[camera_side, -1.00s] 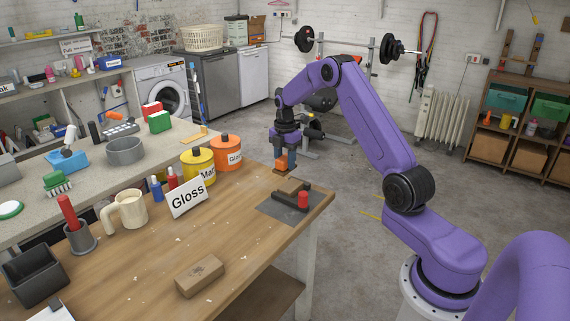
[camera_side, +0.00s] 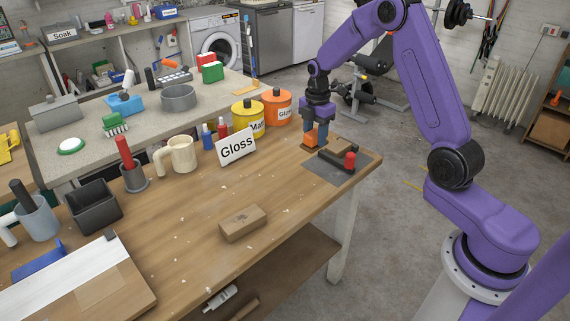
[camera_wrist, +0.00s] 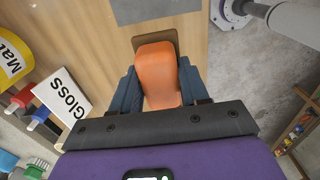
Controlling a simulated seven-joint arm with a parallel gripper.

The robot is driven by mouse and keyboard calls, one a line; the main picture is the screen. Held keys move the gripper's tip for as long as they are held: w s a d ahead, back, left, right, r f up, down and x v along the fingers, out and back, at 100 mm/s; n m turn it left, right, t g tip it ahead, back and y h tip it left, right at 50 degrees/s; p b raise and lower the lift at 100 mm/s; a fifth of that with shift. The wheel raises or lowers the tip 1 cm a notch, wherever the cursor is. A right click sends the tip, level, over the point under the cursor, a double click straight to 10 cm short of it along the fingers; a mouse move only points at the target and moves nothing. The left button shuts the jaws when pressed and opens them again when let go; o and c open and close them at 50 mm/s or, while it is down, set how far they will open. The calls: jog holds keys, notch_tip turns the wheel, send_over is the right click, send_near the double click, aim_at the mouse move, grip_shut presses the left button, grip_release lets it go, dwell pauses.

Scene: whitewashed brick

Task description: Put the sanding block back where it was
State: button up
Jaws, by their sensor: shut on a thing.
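The sanding block (camera_side: 308,139) has an orange grip over a brown base. My gripper (camera_side: 317,142) points straight down and is shut on the orange part, at the far right end of the wooden bench, beside the grey mat. In the wrist view the orange grip (camera_wrist: 158,72) sits between the two blue fingers (camera_wrist: 158,92). A brown rectangle shows around its far end, close to the mat's edge. I cannot tell whether the base touches the bench or is just above it.
The grey mat (camera_side: 322,169) carries a black bar with a red knob (camera_side: 349,160). The Gloss sign (camera_side: 237,147), yellow tin (camera_side: 247,115) and orange tin (camera_side: 277,108) stand left of my gripper. A brown block (camera_side: 243,223) lies nearer the front. Bench around it is mostly clear.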

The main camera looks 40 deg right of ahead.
aim_at(311, 138)
jog(key=a, duration=0.1)
jog(key=s+a, duration=0.1)
jog(key=a, duration=0.1)
jog(key=shift+s+r, duration=0.15)
jog(key=shift+s, duration=0.05)
jog(key=shift+a, duration=0.25)
jog(key=w+f, duration=0.3)
jog(key=w, duration=0.1)
jog(key=w+d+f, duration=0.1)
jog(key=w+f, duration=0.2)
jog(key=w, duration=0.1)
jog(key=w+f, duration=0.3)
jog(key=w, duration=0.2)
jog(key=shift+d+f, duration=0.2)
jog(key=shift+d, duration=0.15)
jog(key=shift+w+f, duration=0.25)
jog(key=shift+f, duration=1.55)
jog(key=shift+f, duration=0.2)
jog(key=o, duration=1)
